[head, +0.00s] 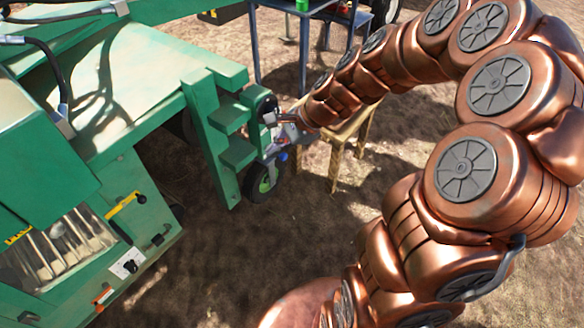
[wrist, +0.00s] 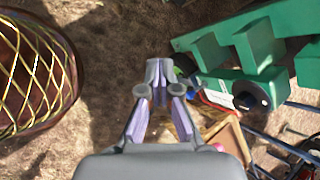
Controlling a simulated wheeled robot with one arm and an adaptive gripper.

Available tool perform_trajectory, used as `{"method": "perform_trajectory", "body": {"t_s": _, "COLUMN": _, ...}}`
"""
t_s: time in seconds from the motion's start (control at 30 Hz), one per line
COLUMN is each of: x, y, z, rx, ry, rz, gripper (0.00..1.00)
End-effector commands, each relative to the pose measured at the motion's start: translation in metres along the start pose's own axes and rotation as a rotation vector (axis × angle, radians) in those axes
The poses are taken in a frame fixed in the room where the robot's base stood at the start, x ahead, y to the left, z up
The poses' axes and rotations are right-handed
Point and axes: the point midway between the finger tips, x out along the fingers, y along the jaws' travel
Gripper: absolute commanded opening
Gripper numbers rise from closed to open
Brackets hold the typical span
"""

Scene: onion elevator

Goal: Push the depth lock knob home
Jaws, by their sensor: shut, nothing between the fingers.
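The green machine (head: 120,95) fills the left of the head view, with a stepped green bracket (head: 235,150) above a small wheel (head: 263,183). My gripper (head: 284,138) is beside this bracket, shut and empty. In the wrist view its fingertips (wrist: 158,68) meet left of the bracket (wrist: 262,45). A small blue part (head: 283,156) shows just below the gripper. A dark round part (wrist: 250,95) sits at the bracket's lower side in the wrist view. I cannot tell which of these small parts is the depth lock knob, nor whether my fingers touch anything.
A wooden stool (head: 345,125) stands just right of the gripper. A blue-grey table (head: 318,8) is behind. A yellow handle (head: 123,203) and a white dial panel (head: 128,263) are on the machine's near side. Bare soil (head: 225,260) lies open in front.

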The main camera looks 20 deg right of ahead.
Motion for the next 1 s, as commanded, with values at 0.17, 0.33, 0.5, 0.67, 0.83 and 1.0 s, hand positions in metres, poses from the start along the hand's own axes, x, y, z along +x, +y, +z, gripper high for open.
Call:
{"method": "perform_trajectory", "body": {"t_s": 0.17, "x": 0.039, "y": -0.012, "z": -0.069, "rx": 0.273, "ry": -0.009, "rz": -0.108, "gripper": 0.00}}
{"method": "perform_trajectory", "body": {"t_s": 0.33, "x": 0.066, "y": -0.018, "z": -0.138, "rx": 0.543, "ry": -0.017, "rz": -0.210, "gripper": 0.00}}
{"method": "perform_trajectory", "body": {"t_s": 0.5, "x": 0.087, "y": -0.015, "z": -0.203, "rx": 0.788, "ry": -0.021, "rz": -0.300, "gripper": 0.00}}
{"method": "perform_trajectory", "body": {"t_s": 0.67, "x": 0.098, "y": -0.009, "z": -0.246, "rx": 0.946, "ry": -0.023, "rz": -0.355, "gripper": 0.00}}
{"method": "perform_trajectory", "body": {"t_s": 0.83, "x": 0.099, "y": -0.006, "z": -0.265, "rx": 1.018, "ry": -0.022, "rz": -0.385, "gripper": 0.00}}
{"method": "perform_trajectory", "body": {"t_s": 1.0, "x": 0.099, "y": -0.007, "z": -0.267, "rx": 1.026, "ry": -0.022, "rz": -0.388, "gripper": 0.00}}
